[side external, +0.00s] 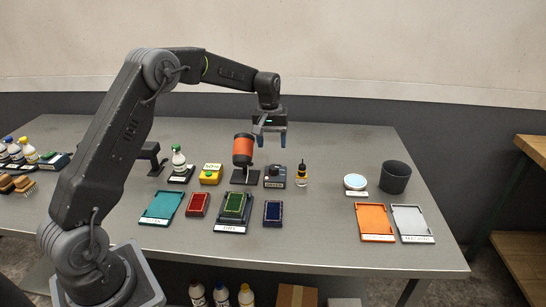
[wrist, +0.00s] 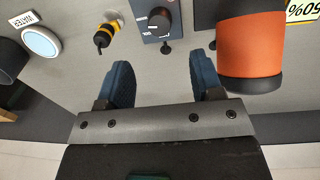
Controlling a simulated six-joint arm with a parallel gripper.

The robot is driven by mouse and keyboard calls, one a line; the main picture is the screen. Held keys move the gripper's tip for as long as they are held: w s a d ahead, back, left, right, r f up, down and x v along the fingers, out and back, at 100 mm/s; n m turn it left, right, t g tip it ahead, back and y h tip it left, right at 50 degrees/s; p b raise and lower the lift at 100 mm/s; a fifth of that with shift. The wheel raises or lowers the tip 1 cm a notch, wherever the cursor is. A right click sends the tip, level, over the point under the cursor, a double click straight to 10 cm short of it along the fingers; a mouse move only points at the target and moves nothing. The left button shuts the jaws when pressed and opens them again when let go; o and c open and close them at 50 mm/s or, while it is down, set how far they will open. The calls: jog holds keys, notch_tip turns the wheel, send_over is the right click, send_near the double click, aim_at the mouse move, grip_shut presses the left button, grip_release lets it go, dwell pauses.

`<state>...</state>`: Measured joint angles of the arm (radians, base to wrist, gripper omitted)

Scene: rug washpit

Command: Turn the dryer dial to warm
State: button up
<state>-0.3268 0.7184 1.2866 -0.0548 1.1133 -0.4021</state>
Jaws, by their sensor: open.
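The dryer dial is a dark round knob (wrist: 158,20) on a small dark control box (side external: 275,177) just right of the orange-and-black dryer (side external: 243,151) on its stand. In the wrist view the knob is near the top edge, with pale scale marks around it; its setting is too small to read. The box is partly cut off there, and the orange dryer (wrist: 250,45) is to its right. My gripper (side external: 271,142) hangs above the table over the box, jaws open and empty. Its blue fingers (wrist: 165,75) are apart from the knob.
A blue tray (side external: 273,211) and a green one (side external: 234,206) lie in front.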

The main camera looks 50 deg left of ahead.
notch_tip(320, 180, up, 5)
jog(key=shift+s+a+f, duration=0.1)
dwell(0.3)
